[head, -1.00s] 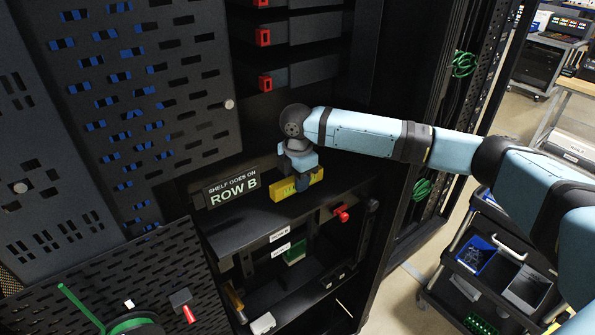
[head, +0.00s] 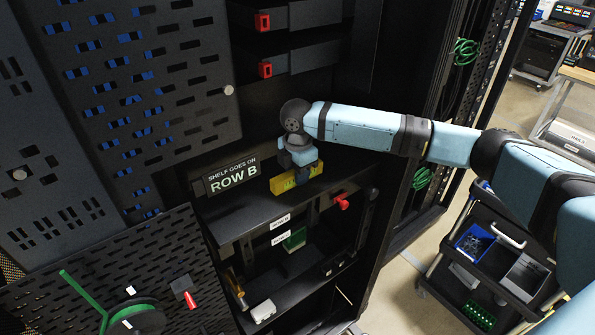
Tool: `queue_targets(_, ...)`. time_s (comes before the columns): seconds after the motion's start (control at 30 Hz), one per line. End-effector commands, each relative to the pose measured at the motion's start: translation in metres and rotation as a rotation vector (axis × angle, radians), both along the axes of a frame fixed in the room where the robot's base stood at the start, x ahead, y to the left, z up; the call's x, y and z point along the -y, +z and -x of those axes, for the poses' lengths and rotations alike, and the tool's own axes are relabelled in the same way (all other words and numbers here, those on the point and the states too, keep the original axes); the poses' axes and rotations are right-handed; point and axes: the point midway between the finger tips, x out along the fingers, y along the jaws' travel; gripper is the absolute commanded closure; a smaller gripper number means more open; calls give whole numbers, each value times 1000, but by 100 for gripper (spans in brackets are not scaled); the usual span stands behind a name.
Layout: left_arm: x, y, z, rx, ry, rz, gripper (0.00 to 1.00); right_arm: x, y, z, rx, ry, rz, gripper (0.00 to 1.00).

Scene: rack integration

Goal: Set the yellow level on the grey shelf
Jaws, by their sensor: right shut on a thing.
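The yellow level (head: 283,184) is a short bar in the middle of the head view, lying lengthwise along the dark grey shelf (head: 240,217). My right gripper (head: 296,182) comes from above and is shut on the level near its middle, covering part of it. The level is at the shelf's surface, right of the ROW B sign; I cannot tell whether its underside touches the shelf. My left gripper is not in view.
The "SHELF GOES ON ROW B" sign (head: 232,176) stands at the shelf's left end. A red clip (head: 341,201) sticks out by the front right edge. Red-handled units (head: 264,70) are above. The shelf's front left is bare.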

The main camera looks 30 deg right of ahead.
Motion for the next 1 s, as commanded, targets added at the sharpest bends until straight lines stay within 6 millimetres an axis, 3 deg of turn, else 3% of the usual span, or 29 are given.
queue_targets(0.03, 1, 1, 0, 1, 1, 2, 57, 0, 0, 0, 1, 0, 0, 66)
queue_targets(0.13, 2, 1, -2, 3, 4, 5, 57, 0, 0, 0, 0, 0, 0, 43)
queue_targets(0.17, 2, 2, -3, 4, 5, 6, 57, 0, 0, 0, 0, 0, 0, 41)
queue_targets(0.47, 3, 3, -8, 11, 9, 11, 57, 0, 1, 0, 0, 0, 0, 41)
queue_targets(1.0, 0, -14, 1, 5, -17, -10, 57, 0, 72, 0, 1, 0, 0, 41)
